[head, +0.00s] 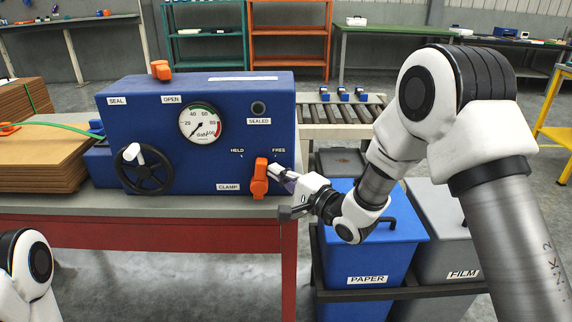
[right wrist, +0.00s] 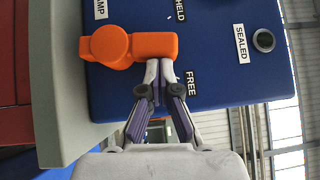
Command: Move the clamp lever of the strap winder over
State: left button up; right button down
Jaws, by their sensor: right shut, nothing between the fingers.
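The strap winder (head: 225,95) is a blue box on a table, with a gauge and a black handwheel. The lever points roughly straight up, between the HELD and FREE labels. In the right wrist view the lever (right wrist: 150,47) shows sideways. My right gripper (head: 282,176) is shut and empty, its fingertips (right wrist: 160,72) at the lever's FREE side. They look to be touching it or very close. My left gripper is out of view.
A second orange lever (head: 160,70) stands on top of the box near OPEN. A blue PAPER bin (head: 368,250) and a grey FILM bin (head: 440,225) stand below right. A roller conveyor (head: 330,112) lies behind. Stacked boards (head: 45,155) with a green strap are at left.

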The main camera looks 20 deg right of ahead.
aim_at(260, 166)
jog(key=a+r+n+g+h+p, duration=0.1)
jog(key=p, duration=0.3)
jog(key=a+r+n+g+h+p, duration=0.1)
jog(key=n+g+p, duration=0.1)
jog(key=p, duration=0.2)
jog(key=shift+w+a+r+p, duration=0.1)
jog(key=shift+w+a+p, duration=0.15)
jog(key=shift+w+p, duration=0.15)
jog(key=shift+w+a+n+h+p, duration=0.1)
jog(key=shift+a+n+h+p, duration=0.15)
jog(key=shift+n+h+p, duration=0.25)
jog(key=shift+w+a+f+p, duration=0.1)
jog(key=shift+a+f+p, duration=0.15)
jog(key=shift+p, duration=0.3)
